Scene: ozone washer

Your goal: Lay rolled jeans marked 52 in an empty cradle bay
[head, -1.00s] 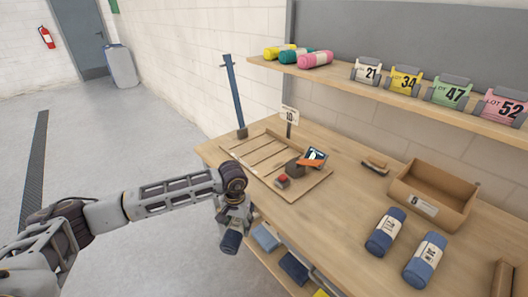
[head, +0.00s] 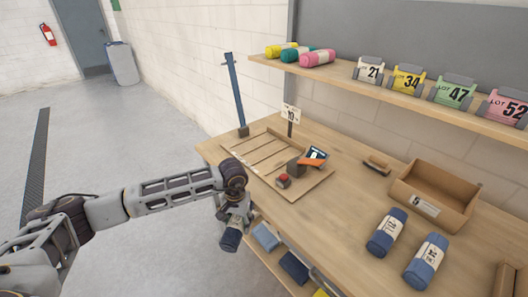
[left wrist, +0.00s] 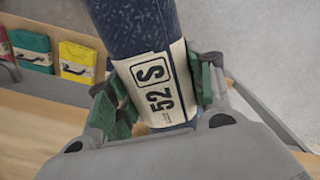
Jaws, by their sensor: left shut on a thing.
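My left gripper (head: 232,222) is shut on a dark blue jeans roll (head: 231,240), held in the air off the bench's front left edge. In the left wrist view the green finger pads (left wrist: 160,93) press on both sides of the roll (left wrist: 130,20), whose white band (left wrist: 155,90) reads 52 S. A wooden cradle (head: 262,152) with slats dividing it into bays lies on the bench's left end. No roll shows in its bays. Two more blue rolls, the left one (head: 387,233) and the right one (head: 427,261), lie on the bench at right. My right gripper is out of view.
A brown box (head: 433,194) stands behind the two rolls. A device with a red button (head: 283,180) sits at the cradle's right. A sign marked 10 (head: 290,113) and a blue post (head: 236,95) stand behind it. A shelf (head: 390,92) overhangs the back.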

